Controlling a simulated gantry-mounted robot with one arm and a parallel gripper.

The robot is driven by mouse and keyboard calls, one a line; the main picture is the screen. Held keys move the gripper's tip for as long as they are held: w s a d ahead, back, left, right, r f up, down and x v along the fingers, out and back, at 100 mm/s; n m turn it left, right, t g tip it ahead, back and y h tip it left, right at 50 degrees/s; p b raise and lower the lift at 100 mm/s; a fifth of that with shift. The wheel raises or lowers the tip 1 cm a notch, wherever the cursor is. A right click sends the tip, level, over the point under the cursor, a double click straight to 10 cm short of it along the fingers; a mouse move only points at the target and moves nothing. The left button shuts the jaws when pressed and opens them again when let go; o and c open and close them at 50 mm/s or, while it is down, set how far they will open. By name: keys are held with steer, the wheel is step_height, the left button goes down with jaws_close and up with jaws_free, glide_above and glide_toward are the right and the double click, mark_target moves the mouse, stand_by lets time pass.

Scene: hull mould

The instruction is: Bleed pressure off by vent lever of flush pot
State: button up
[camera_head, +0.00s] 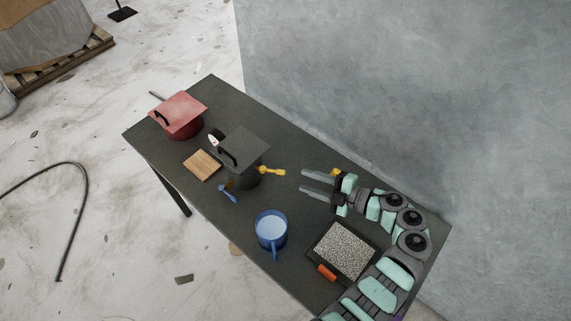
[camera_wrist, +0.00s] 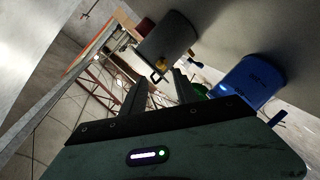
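A dark grey pot (camera_head: 246,155) with a flat square lid stands mid-table. A yellow lever (camera_head: 272,171) sticks out from its right side, and a blue lever-like piece (camera_head: 228,194) shows at its front. The pot also shows in the wrist view (camera_wrist: 168,38), with a yellow part (camera_wrist: 160,64) on its near side. I cannot tell for certain which fitting is the vent lever. My gripper (camera_head: 303,180) is open and empty, to the right of the yellow lever and apart from it. Its two spread fingers also show in the wrist view (camera_wrist: 153,78).
A red lidded pot (camera_head: 179,116) stands at the table's far left. A wooden board (camera_head: 202,165) lies before the grey pot. A blue mug (camera_head: 271,230) and a speckled slab (camera_head: 343,250) with an orange piece (camera_head: 327,272) sit nearer. A grey wall (camera_head: 400,90) runs behind the table.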

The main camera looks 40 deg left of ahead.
mark_target(281, 171)
steer(key=x, duration=1)
steer(key=shift+c, duration=0.5)
jaws_close()
